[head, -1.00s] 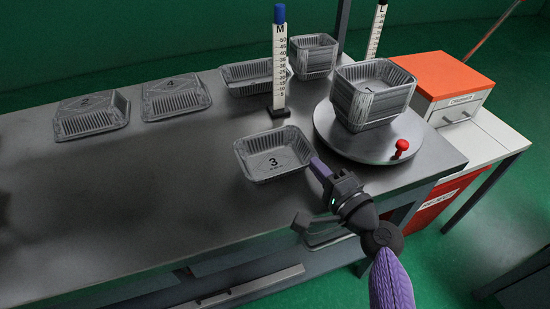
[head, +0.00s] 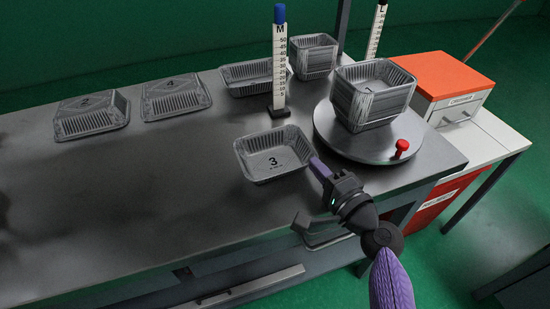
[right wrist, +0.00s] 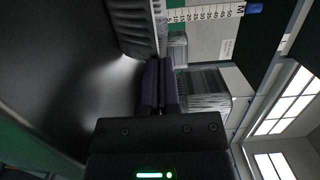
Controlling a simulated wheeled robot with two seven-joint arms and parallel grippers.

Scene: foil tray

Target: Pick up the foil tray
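The foil tray numbered 3 (head: 248,166) is a silver open tray near the middle of the grey table. My right gripper (head: 317,163) is at its right corner. In the right wrist view my purple fingers (right wrist: 160,85) are close together, with the tray's rim running down into the line between them. The ribbed wall of this tray (right wrist: 132,28) shows just beyond the fingertips. They look shut on the rim; how deep the grip is cannot be seen. My left gripper is out of view.
A round turntable (head: 335,140) with stacked trays (head: 372,100) and a red knob (head: 402,146) stands right. A scale post M (head: 280,65) stands behind tray 3. Trays 2 (head: 90,120) and 4 (head: 175,103) lie at the back left. The left table front is clear.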

